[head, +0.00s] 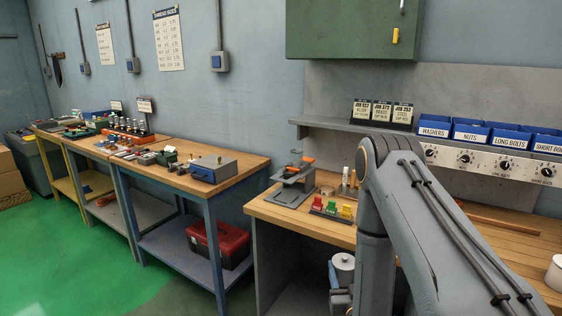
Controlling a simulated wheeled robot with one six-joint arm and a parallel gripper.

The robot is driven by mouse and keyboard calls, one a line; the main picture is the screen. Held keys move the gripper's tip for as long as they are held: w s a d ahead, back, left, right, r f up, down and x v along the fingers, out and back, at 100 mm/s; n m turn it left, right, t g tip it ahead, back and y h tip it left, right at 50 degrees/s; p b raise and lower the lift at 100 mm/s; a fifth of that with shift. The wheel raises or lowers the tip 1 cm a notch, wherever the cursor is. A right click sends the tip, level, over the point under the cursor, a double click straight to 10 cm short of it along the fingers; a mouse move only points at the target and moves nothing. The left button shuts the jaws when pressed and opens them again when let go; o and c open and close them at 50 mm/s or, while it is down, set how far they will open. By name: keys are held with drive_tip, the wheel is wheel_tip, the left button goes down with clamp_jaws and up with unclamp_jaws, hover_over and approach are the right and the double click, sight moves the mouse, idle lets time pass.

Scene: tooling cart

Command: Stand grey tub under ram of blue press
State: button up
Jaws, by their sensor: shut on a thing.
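A light grey tub (344,271) with a small knob on top shows at the lower middle, just left of my forearm and in front of the right bench. My gripper (340,296) is beside and below it, partly cut off by the bottom edge of the picture. It is shut on the tub, which looks upright and clear of the bench top. The fingertips are hard to make out. I cannot pick out a blue press with a ram in this view; my arm hides part of the right bench.
The wooden right bench (270,212) bears a grey stand with an orange part (296,180) and red, green and yellow blocks (331,208). A white container (555,272) stands at the right edge. Blue bins (483,136) line the shelf. Left benches hold tools; green floor is clear.

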sight(346, 269)
drive_tip(key=shift+s+f, duration=0.15)
drive_tip(key=shift+f, duration=0.15)
drive_tip(key=s+r, duration=0.1)
drive_tip(key=s, duration=0.2)
drive_tip(key=s+r, duration=0.1)
drive_tip(key=s, duration=0.1)
drive_tip(key=shift+a+r, duration=0.1)
drive_tip(key=shift+r, duration=0.2)
